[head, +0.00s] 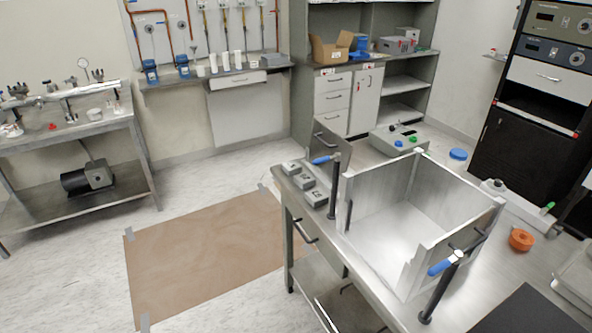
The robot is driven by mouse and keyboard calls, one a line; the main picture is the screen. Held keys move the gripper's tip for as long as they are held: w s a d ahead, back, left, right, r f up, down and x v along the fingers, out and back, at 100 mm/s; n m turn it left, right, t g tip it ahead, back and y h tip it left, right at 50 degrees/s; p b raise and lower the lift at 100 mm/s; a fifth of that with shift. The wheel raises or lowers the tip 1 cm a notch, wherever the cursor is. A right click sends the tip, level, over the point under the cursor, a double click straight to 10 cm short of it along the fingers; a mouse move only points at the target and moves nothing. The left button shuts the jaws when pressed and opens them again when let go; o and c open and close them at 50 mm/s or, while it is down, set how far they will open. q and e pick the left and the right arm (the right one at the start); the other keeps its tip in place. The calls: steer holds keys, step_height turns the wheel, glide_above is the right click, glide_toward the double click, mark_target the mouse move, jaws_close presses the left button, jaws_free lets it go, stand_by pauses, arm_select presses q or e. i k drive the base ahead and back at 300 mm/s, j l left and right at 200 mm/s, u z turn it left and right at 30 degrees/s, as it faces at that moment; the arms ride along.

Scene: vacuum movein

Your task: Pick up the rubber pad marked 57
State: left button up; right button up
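A flat black sheet (530,312) lies at the table's lower right, partly cut off by the picture edge. I cannot tell which thing, if any, is the rubber pad marked 57. Neither of my grippers is in view.
An open metal box (385,215) stands on the table between black posts with blue handles (445,264). An orange round item (521,240) sits to its right. A brown floor sheet (205,250) lies left of the table, with clear floor around it.

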mark_target(291, 168)
steer(key=i+j+z, duration=0.1)
steer(key=z, duration=0.25)
steer(key=i+j+z, duration=0.15)
steer(key=z, duration=0.2)
steer(key=i+j+z, duration=0.2)
steer(key=z, duration=0.15)
